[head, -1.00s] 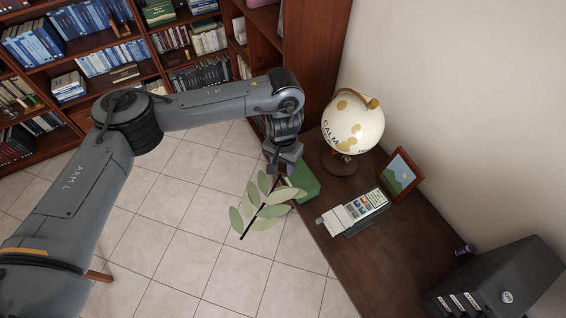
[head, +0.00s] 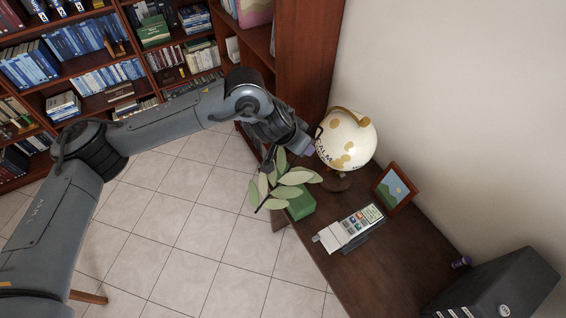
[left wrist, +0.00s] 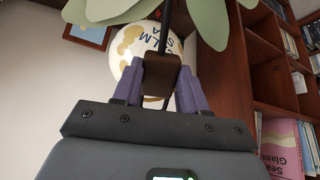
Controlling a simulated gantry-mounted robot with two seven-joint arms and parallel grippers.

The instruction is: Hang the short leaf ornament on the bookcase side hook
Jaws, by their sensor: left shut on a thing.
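The leaf ornament (head: 287,192) has pale green leaves on a dark stem. My left gripper (head: 308,150) is shut on its brown grip block (left wrist: 160,74), with a purple finger on either side in the left wrist view. In the head view the leaves hang below the gripper, in front of the desk's near corner. The reddish-brown bookcase side panel (head: 308,62) stands behind the gripper; it also shows at right in the left wrist view (left wrist: 224,75). A thin dark curved piece (head: 318,131) shows beside the globe; I cannot tell what it belongs to. I cannot make out the side hook.
A white and gold globe (head: 350,140) stands close right of the gripper on the dark desk (head: 375,262). A green box (head: 302,206), a card-like device (head: 350,228) and a picture frame (head: 394,190) are also there. Tiled floor (head: 190,225) is open at left.

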